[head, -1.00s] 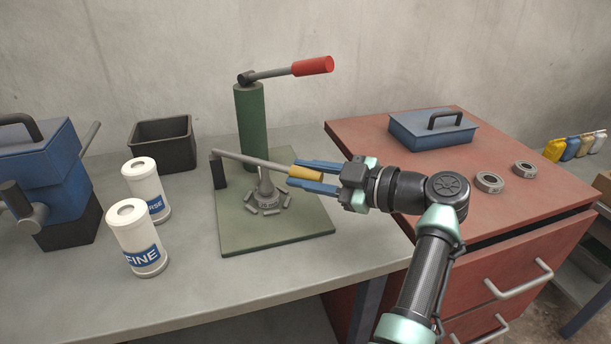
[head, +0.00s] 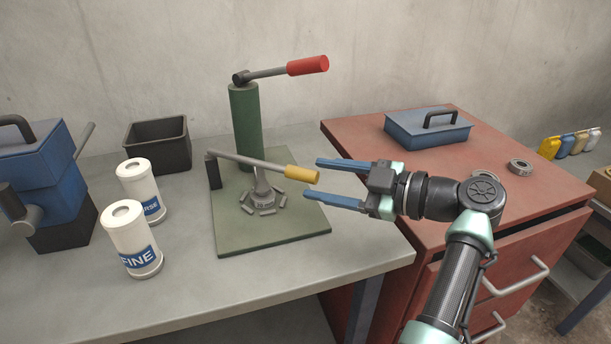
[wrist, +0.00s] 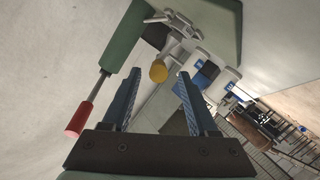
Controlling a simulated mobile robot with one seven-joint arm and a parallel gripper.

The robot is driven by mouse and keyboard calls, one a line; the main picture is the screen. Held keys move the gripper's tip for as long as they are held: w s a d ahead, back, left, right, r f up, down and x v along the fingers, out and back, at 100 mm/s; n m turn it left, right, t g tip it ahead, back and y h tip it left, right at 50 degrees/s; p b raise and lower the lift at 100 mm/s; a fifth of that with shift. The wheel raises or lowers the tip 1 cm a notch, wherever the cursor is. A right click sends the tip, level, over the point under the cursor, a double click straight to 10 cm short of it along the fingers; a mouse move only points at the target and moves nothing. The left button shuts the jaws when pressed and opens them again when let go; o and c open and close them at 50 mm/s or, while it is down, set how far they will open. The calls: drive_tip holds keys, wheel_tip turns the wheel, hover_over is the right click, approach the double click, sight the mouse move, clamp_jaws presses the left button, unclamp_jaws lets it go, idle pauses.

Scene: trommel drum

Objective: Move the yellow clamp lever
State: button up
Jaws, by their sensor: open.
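The yellow clamp lever grip (head: 302,174) is at the right end of a grey rod that runs left to a dark post on the green base plate (head: 285,231). The rod passes over a grey round part with several small pieces around it. My gripper (head: 326,182) is open, its blue fingertips just right of the grip's end and apart from it. In the wrist view the yellow grip (wrist: 158,72) shows end-on, just beyond and between the open fingertips (wrist: 158,76). Nothing is between the fingers.
A green column (head: 246,125) carries a second lever with a red handle (head: 308,65). White FINE canister (head: 131,236) and a second canister (head: 138,184) stand left. A black bin (head: 158,148) is behind. A blue lidded box (head: 428,130) sits on the red cabinet (head: 365,133).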

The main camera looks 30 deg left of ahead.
drive_tip(key=d+r, duration=0.1)
drive_tip(key=d, duration=0.7)
drive_tip(key=shift+w+r, duration=0.2)
drive_tip(key=shift+w, duration=0.1)
drive_tip(key=w+d+r+m+t+h, duration=0.2)
drive_tip(key=w+m+t+h, duration=0.2)
drive_tip(key=w+m+t, duration=0.3)
drive_tip(key=d+r+m+t+h, duration=0.4)
drive_tip(key=d+r+m+t, duration=0.25)
drive_tip(key=r+t, duration=0.3)
drive_tip(key=s+d+r+m+t+h, duration=0.4)
drive_tip(key=s+r+m+t, duration=0.2)
drive_tip(key=s+r, duration=0.5)
drive_tip(key=s+d+r+m+t+h, duration=0.4)
drive_tip(key=s+r+m+t, duration=0.2)
drive_tip(key=s+r, duration=0.5)
wheel_tip(320, 180, up, 22)
drive_tip(key=p, duration=2.2)
drive_tip(key=shift+s+a+f, duration=0.15)
drive_tip(key=shift+a, duration=0.15)
